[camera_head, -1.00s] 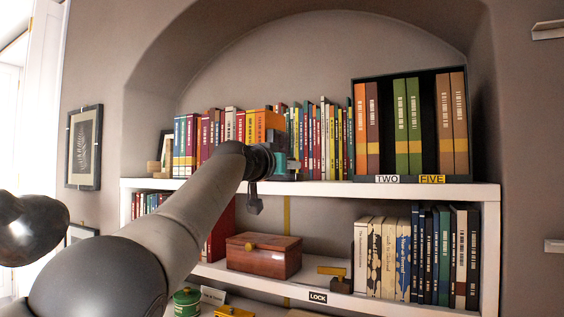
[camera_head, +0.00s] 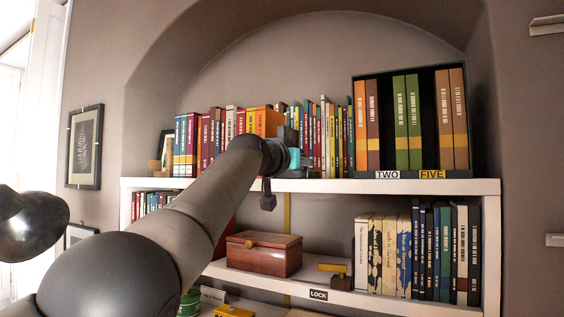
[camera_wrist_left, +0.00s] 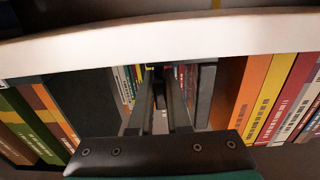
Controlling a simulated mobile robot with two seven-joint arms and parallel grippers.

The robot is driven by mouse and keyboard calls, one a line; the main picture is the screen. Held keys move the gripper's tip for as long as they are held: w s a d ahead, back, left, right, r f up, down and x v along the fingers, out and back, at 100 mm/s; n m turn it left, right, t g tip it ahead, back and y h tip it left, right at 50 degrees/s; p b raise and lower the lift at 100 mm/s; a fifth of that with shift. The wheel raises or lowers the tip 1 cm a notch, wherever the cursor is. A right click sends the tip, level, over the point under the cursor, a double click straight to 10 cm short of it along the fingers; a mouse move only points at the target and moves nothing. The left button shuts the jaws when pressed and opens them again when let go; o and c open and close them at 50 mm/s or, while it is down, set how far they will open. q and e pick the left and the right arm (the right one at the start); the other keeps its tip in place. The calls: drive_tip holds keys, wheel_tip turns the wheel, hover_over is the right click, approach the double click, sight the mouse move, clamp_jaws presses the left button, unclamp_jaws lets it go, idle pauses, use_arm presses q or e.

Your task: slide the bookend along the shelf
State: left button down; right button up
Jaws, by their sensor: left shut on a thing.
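My left gripper (camera_head: 292,160) is at the front of the upper shelf, before the book row. In the left wrist view its two fingers (camera_wrist_left: 158,76) reach in between the books and are shut on the dark grey bookend. The bookend (camera_head: 288,136) shows just above the gripper, beside an orange book (camera_head: 264,121); its lower part is hidden by my arm. In the left wrist view, where the shelf edge is at the top, a dark grey upright plate (camera_wrist_left: 205,92) that looks like its side stands near the orange book. My right gripper is out of view.
The upper shelf's white edge (camera_head: 400,187) runs below the gripper. Thin books (camera_head: 330,140) stand right of it, then a black case (camera_head: 436,90) with labels TWO and FIVE. A wooden box (camera_head: 264,256) and a LOCK label (camera_head: 318,295) are on the shelf below.

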use_arm(q)
drive_tip(key=shift+s+d+f+b, duration=0.1)
drive_tip(key=shift+s+d+b, duration=0.4)
drive_tip(key=shift+d, duration=0.4)
drive_tip(key=shift+s+d+b, duration=0.3)
drive_tip(key=shift+s+d, duration=0.25)
drive_tip(key=shift+d, duration=0.35)
drive_tip(key=shift+s+d, duration=0.25)
drive_tip(key=shift+d, duration=0.25)
drive_tip(key=shift+s+d, duration=0.25)
drive_tip(key=shift+d, duration=0.2)
drive_tip(key=c, duration=0.9)
unclamp_jaws()
drive_tip(key=shift+b, duration=0.3)
